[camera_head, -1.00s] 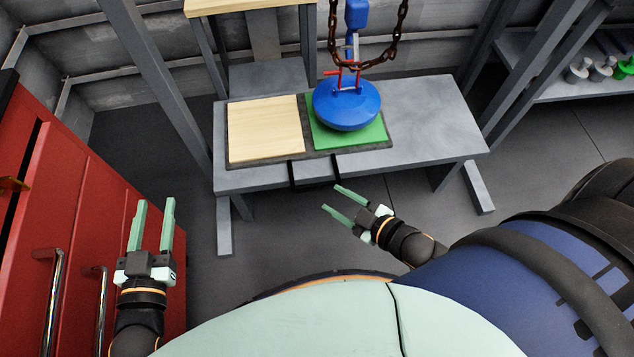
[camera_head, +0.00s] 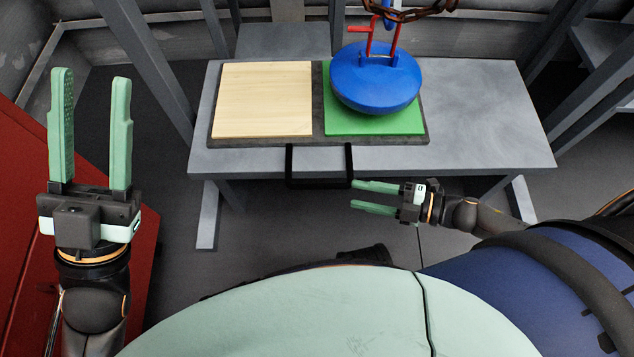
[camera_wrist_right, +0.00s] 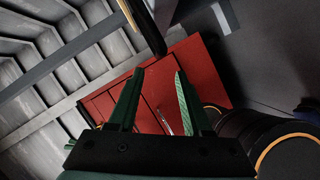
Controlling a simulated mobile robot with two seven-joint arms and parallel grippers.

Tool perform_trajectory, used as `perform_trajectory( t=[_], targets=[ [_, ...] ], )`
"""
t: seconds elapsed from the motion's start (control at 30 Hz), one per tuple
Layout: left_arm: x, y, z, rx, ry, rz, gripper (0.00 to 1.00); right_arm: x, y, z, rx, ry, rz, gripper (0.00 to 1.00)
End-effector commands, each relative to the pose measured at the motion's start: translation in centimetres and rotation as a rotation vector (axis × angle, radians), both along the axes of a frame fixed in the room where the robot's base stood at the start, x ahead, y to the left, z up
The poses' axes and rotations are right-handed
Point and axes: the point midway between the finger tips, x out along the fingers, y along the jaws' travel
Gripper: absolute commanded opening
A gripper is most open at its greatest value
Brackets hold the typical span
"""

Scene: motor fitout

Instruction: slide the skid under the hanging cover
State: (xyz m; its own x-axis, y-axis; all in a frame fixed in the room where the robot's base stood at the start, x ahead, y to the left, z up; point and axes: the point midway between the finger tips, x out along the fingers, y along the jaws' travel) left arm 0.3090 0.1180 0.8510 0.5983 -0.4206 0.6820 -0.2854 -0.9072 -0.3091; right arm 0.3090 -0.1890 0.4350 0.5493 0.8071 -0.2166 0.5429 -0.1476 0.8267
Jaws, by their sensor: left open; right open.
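The skid (camera_head: 318,141) is a dark flat tray on the grey workbench, with a pale wooden pad (camera_head: 264,98) on its left and a green pad (camera_head: 372,124) on its right. Its black handle (camera_head: 319,182) sticks out past the bench's front edge. The blue domed cover (camera_head: 376,82) hangs by a red bracket and chain above the green pad. My right gripper (camera_head: 354,196) is open and empty, just right of the handle, fingers pointing left; its fingers show in the right wrist view (camera_wrist_right: 157,85). My left gripper (camera_head: 91,80) is open and empty at the far left.
The bench top (camera_head: 480,110) is bare to the right of the skid. A red cabinet (camera_head: 85,255) stands at the left, near my left gripper; it also shows in the right wrist view (camera_wrist_right: 205,65). Grey posts and a shelf stand behind.

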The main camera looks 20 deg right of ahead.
Motion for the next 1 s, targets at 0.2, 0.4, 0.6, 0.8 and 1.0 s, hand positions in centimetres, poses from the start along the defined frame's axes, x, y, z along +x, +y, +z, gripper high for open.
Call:
perform_trajectory(
  t=[0.2, 0.4, 0.6, 0.8, 1.0],
  targets=[
    [0.1, -0.2, -1.8, 0.011, 0.006, 0.005, 0.46, 2.4, 3.5, -1.0, 0.004, -0.006, 0.000, 0.50],
    [0.2, -0.3, -3.2, 0.023, 0.011, 0.010, 0.46, 4.6, 6.7, -1.8, 0.004, -0.005, -0.001, 0.50],
    [0.3, -0.4, -3.9, 0.030, 0.015, 0.014, 0.46, 6.0, 8.6, -2.3, 0.003, -0.001, -0.002, 0.50],
    [0.3, -0.5, -4.1, 0.033, 0.014, 0.015, 0.46, 6.3, 9.2, -2.4, 0.001, 0.000, -0.003, 0.50],
    [0.3, -0.5, -4.0, 0.033, 0.015, 0.014, 0.46, 6.3, 9.2, -2.4, 0.001, 0.001, -0.003, 0.50]
  ],
)
